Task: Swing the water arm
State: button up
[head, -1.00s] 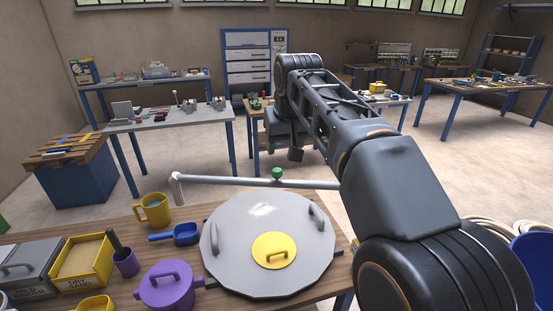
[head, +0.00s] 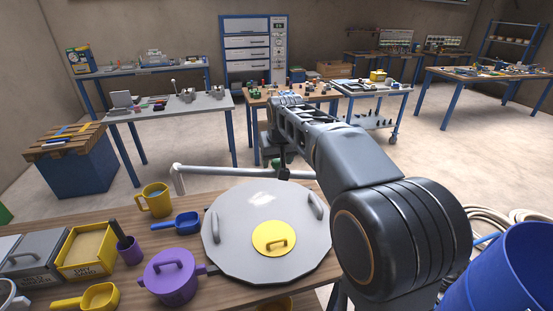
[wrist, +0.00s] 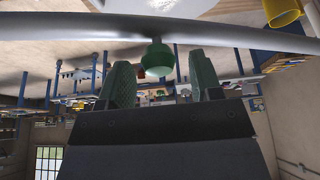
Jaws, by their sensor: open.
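The water arm (head: 225,171) is a thin grey pipe running across behind the large round lid, with a bend at its left end. Its green knob (head: 276,163) shows beside my gripper (head: 284,160), partly hidden by it. In the wrist view, the green knob (wrist: 157,59) hangs from the pipe (wrist: 100,27) and appears between the two open green fingertips of my gripper (wrist: 158,70). Whether the fingers touch the knob cannot be told.
The grey lid (head: 225,245) with a yellow hatch (head: 268,232) lies on the wooden bench (head: 205,296). A yellow mug (head: 154,200), blue scoop (head: 183,222) and purple pot (head: 170,285) stand left of it. A blue barrel (head: 510,270) stands at right.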

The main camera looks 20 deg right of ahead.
jog(key=shift+w+f, duration=0.1)
jog(key=shift+f, duration=0.2)
grip_shut()
dwell(0.5)
